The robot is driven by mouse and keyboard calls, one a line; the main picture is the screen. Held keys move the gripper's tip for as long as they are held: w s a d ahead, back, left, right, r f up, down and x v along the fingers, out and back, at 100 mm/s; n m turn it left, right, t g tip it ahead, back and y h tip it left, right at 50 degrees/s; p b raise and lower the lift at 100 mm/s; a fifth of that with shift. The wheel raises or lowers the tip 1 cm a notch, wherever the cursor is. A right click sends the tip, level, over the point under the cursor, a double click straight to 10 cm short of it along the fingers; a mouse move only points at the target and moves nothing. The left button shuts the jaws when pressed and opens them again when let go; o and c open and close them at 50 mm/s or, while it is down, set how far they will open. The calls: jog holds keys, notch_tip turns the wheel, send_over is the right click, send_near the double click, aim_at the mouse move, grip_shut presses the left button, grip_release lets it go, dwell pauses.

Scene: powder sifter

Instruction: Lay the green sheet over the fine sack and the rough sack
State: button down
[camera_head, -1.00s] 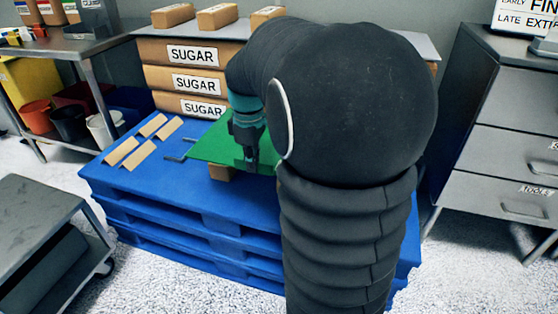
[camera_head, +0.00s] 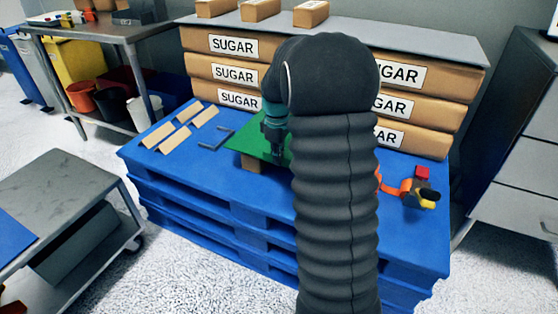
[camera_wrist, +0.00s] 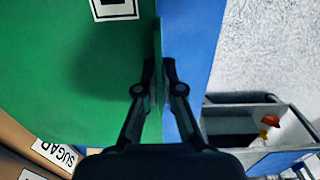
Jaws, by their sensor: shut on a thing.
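The green sheet (camera_head: 248,144) is flat and stiff-looking, above the blue pallet, with a small brown block (camera_head: 252,166) under its front edge. My gripper (camera_head: 278,155) points down at the sheet's right part. In the wrist view, my gripper (camera_wrist: 160,88) is shut on a thin upright green rib at the edge of the green sheet (camera_wrist: 60,70). A black-and-white marker shows on the sheet. Brown sacks labelled SUGAR (camera_head: 234,73) are stacked in two columns behind. I cannot tell which sacks are fine or rough. My arm hides the middle of the stacks and part of the sheet.
A grey sheet (camera_head: 420,38) tops the stacks, with brown blocks (camera_head: 259,10) on it. The blue pallet (camera_head: 190,180) holds several tan strips (camera_head: 174,138), grey brackets (camera_head: 217,138) and an orange tape dispenser (camera_head: 410,188). A grey cart (camera_head: 60,190) stands left, drawers (camera_head: 520,160) right.

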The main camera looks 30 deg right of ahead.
jog(key=shift+f, duration=0.75)
jog(key=shift+f, duration=0.4)
jog(key=shift+f+b, duration=0.25)
jog(key=shift+b, duration=0.1)
jog(key=c, duration=1.3)
grip_release()
